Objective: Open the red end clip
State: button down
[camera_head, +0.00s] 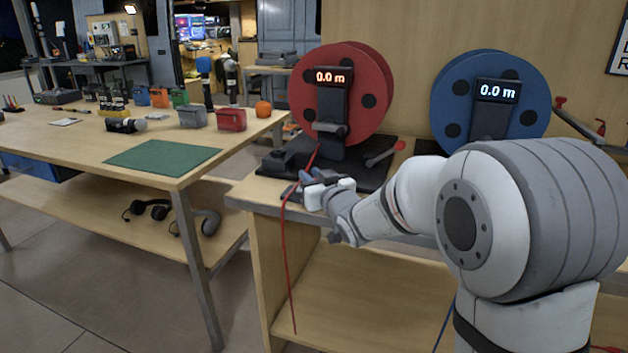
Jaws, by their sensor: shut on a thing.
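The red reel (374,82) stands upright on a dark base at the left of the bench, its display reading 0.0 m. A red cable (284,250) runs from the reel over the bench's front edge and hangs down. The red end clip (290,190) appears as a small dark piece at that edge, by the cable, and is partly hidden. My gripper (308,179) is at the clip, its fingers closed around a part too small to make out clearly. I cannot tell whether the clip is open.
A blue reel (532,95) stands to the right, behind my arm. A red-knobbed lever (385,153) and a dark block (283,160) are near my gripper. A table with a green mat (160,157) and several small items stands at the left.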

jog(key=c, duration=1.3)
grip_release()
jog(key=p+v, duration=0.1)
jog(key=v, duration=0.6)
jog(key=shift+s+d, duration=0.15)
jog(key=shift+s, duration=0.2)
jog(key=shift+r+p, duration=0.1)
jog(key=shift+p, duration=0.25)
